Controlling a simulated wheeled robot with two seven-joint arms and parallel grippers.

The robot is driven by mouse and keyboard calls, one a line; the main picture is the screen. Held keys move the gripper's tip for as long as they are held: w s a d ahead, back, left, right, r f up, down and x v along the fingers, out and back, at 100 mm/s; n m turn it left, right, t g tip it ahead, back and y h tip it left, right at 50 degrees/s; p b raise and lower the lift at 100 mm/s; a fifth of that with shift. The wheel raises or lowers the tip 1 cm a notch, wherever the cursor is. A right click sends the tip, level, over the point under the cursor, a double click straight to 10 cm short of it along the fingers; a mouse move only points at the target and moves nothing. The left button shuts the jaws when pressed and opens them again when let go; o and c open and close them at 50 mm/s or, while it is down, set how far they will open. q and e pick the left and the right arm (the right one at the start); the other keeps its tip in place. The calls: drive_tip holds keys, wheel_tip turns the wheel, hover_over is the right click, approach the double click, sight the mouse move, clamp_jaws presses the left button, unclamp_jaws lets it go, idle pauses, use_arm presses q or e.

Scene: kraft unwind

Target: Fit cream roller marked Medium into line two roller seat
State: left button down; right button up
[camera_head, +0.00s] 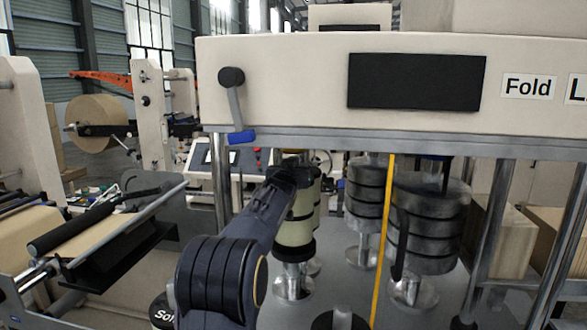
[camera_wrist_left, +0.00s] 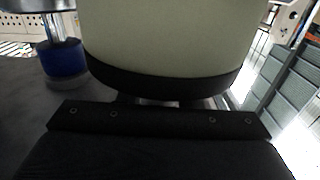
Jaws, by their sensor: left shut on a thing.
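A cream roller (camera_head: 295,231) with a black lower band stands upright over a shiny metal seat (camera_head: 292,280) in the head view. Whether it is seated or just above cannot be told. My left gripper (camera_head: 298,182) is at its upper part, shut on it, with the fingertips mostly hidden by my own arm. The left wrist view shows the cream roller (camera_wrist_left: 165,40) close up, its black band just beyond the dark gripper body (camera_wrist_left: 160,122). No Medium marking is legible. My right gripper is not in view.
Grey banded rollers (camera_head: 365,195) and larger ones (camera_head: 430,222) stand to the right on metal bases. A yellow strip (camera_head: 382,240) runs down between them. A dark roller with partial "So" lettering (camera_head: 163,312) is at the bottom. The machine beam (camera_head: 290,90) spans overhead.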

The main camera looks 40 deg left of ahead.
use_arm(q)
drive_tip(key=shift+f, duration=0.55)
drive_tip(key=c, duration=1)
unclamp_jaws()
drive_tip(key=shift+f, duration=0.25)
drive_tip(key=shift+c, duration=0.2)
drive_tip(key=b+v, duration=0.5)
drive_tip(key=v, duration=0.7)
drive_tip(key=shift+b, duration=0.4)
drive_tip(key=shift+r, duration=0.15)
